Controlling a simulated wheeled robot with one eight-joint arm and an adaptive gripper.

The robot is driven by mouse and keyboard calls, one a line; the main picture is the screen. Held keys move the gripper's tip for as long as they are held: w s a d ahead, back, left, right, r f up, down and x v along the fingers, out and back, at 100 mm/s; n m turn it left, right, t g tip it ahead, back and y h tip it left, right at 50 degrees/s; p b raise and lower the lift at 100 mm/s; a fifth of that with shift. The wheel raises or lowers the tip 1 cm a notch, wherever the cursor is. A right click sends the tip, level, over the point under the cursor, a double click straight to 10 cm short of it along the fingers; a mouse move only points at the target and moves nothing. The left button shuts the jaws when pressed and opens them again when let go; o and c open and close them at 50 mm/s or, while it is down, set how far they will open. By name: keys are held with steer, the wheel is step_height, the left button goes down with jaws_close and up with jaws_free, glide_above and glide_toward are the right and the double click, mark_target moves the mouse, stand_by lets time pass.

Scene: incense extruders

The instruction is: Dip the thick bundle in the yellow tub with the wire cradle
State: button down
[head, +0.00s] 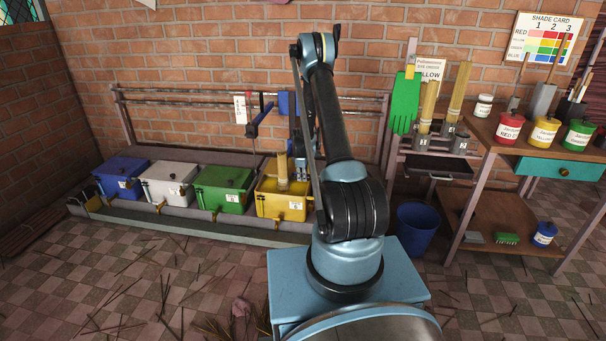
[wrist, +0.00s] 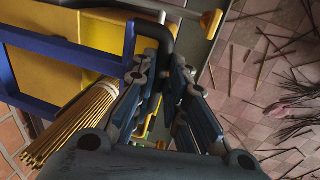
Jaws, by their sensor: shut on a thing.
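The yellow tub (head: 283,207) stands at the right end of the tub row; its yellow wall (wrist: 115,62) also shows in the wrist view. A bundle of tan sticks (head: 282,166) stands nearly upright at the tub, its lower end within the rim. Its stick ends (wrist: 72,128) fan out at the left of the wrist view. My gripper (head: 302,165) is beside the tub's right rear, partly hidden by my arm. In the wrist view, my gripper (wrist: 170,62) is shut on a black bent handle (wrist: 155,32). A blue frame (wrist: 52,52), seemingly the cradle, lies beside the handle; their join is unclear.
Green (head: 223,188), white (head: 168,183) and blue (head: 121,178) tubs stand to the left. A rail (head: 185,92) runs behind with hanging tools. More bundles (head: 428,103) stand at right, near a blue bin (head: 416,228) and paint table (head: 500,136). Loose sticks litter the floor.

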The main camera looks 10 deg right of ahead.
steer(key=shift+s+f, duration=0.2)
steer(key=shift+f, duration=0.15)
steer(key=c, duration=1.6)
jaws_free()
steer(key=shift+w, duration=0.1)
steer(key=shift+r, duration=0.1)
step_height(320, 180, up, 12)
steer(key=s, duration=0.2)
steer(key=shift+a+f, duration=0.25)
steer(key=shift+a, duration=0.15)
steer(key=shift+s, duration=0.1)
